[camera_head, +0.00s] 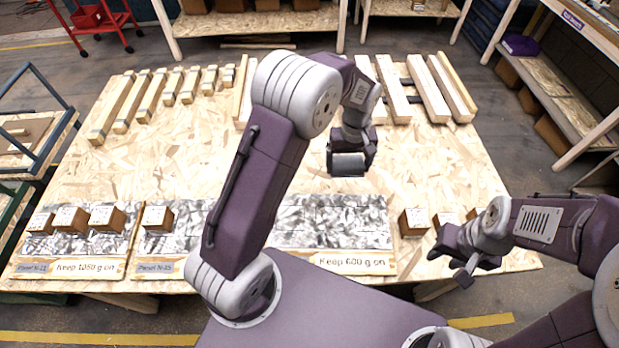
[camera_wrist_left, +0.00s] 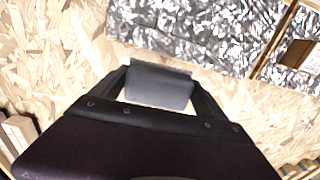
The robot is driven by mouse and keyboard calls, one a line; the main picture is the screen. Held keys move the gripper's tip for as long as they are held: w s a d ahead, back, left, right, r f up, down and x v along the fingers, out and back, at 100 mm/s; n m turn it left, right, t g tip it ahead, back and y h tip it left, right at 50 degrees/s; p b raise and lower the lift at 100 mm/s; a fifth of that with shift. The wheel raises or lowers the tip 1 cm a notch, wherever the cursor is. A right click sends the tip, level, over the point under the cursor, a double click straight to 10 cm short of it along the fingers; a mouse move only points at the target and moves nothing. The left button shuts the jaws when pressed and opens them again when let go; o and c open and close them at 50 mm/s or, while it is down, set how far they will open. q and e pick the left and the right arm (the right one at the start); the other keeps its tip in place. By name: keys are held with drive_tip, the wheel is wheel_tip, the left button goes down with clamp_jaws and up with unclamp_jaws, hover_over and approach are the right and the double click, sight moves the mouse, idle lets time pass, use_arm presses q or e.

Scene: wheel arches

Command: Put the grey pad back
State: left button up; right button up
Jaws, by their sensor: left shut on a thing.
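The grey pad (camera_wrist_left: 160,84) is a small flat dark-grey block between the two fingers of my left gripper in the left wrist view. It also shows in the head view (camera_head: 348,164) at the end of my left arm. My left gripper (camera_head: 350,152) is shut on the pad and holds it over bare board, beyond the foil panel (camera_head: 345,212) labelled "Keep 600 g on". The exact height above the board is hard to tell. My right gripper (camera_head: 456,262) is empty, its fingers apart, at the table's front right near small wooden blocks.
Wooden blocks (camera_head: 70,219) sit on the left foil panel (camera_head: 110,252); another block (camera_head: 157,218) is on the middle panel. Wooden bars (camera_head: 118,112) line the table's far side. The board's middle (camera_head: 430,165) is clear.

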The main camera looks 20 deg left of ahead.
use_arm(q)
hover_over(309, 180)
wheel_tip(309, 180, down, 7)
drive_tip(key=shift+f+p, duration=0.1)
drive_tip(key=shift+p, duration=0.2)
wheel_tip(309, 180, down, 3)
drive_tip(key=shift+f, duration=0.5)
drive_tip(key=shift+f, duration=0.15)
drive_tip(key=o, duration=1.3)
